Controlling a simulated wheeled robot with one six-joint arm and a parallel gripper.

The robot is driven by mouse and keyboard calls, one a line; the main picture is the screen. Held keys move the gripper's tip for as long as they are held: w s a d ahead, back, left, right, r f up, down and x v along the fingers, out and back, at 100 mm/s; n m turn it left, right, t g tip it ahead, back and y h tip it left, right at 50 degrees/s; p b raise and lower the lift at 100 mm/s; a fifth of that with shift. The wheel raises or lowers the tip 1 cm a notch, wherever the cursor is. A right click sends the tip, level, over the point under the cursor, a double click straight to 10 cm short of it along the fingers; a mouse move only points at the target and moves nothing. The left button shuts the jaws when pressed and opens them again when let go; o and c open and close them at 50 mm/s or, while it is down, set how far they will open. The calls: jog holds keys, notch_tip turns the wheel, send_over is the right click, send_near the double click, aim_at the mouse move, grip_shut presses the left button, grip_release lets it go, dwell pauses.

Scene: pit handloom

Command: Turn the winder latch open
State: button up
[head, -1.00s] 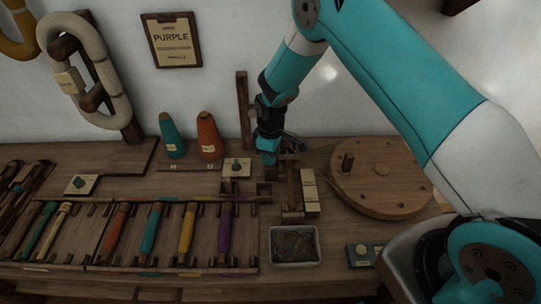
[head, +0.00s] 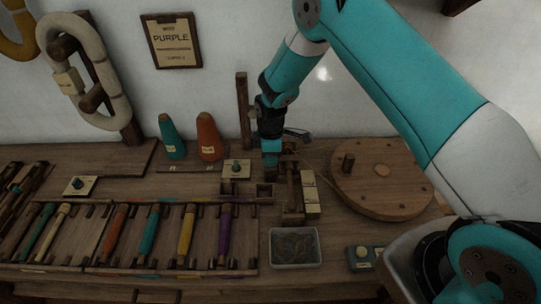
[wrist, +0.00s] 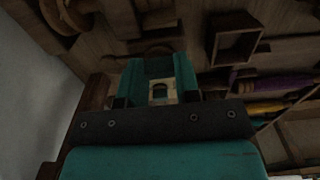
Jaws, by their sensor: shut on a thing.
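The winder (head: 290,205) is a narrow wooden frame with pale blocks along its right side, standing on the bench right of centre. My gripper (head: 271,168) points down at the winder's back left end. Its teal fingers (wrist: 158,72) also show in the wrist view, close together. The gripper is shut on the winder latch, which is mostly hidden by the fingers, so its exact angle cannot be told.
A round wooden disc with a peg (head: 385,180) lies right of the winder. A grey tray (head: 295,262) stands in front of it. Teal and orange cones (head: 209,138) stand behind left. A rack with several coloured bobbins (head: 187,230) fills the left front. A PURPLE card (head: 174,40) hangs on the wall.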

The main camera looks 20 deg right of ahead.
jog(key=o, duration=0.9)
jog(key=shift+r, duration=0.1)
jog(key=shift+r, duration=8.65)
jog(key=s+a+r+m+y+p, duration=0.2)
jog(key=s+a+r+m, duration=0.1)
jog(key=s+r, duration=0.9)
jog(key=s+r+m, duration=0.1)
jog(key=s+r, duration=0.1)
jog(key=s, duration=0.4)
jog(key=s+a+r+m+y+p, duration=0.1)
jog(key=s+r+m, duration=0.1)
jog(key=s, duration=0.4)
jog(key=s+r+m+y+p, duration=0.1)
jog(key=s+r, duration=0.1)
jog(key=s, duration=0.5)
jog(key=shift+a+r+m, duration=0.3)
jog(key=shift+a+r, duration=0.05)
jog(key=shift+r, duration=0.05)
